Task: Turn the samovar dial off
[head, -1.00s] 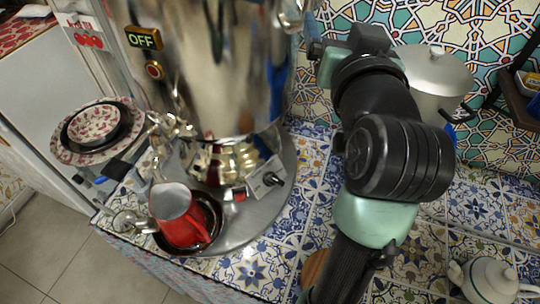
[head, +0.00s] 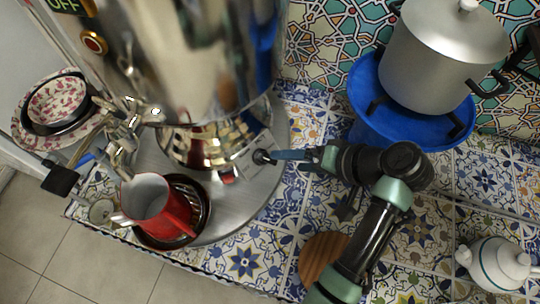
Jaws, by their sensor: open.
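The shiny metal samovar (head: 185,60) stands on a round metal base at the upper left in the head view. Its dial, a small black knob (head: 262,157), is on a pale plate (head: 250,162) low on the samovar's right side. My gripper (head: 275,156) reaches in from the right, its fingers pointing left at the dial. The jaws are open. The fingertips are at or very close to the knob; I cannot tell whether they touch it or surround it.
A red pitcher (head: 172,219) stands in a dark dish below the samovar's tap. A grey pot (head: 440,60) on a blue stand (head: 372,95) is at upper right. A white teapot (head: 500,263) stands at lower right. A wooden disc (head: 315,258) lies beside my arm.

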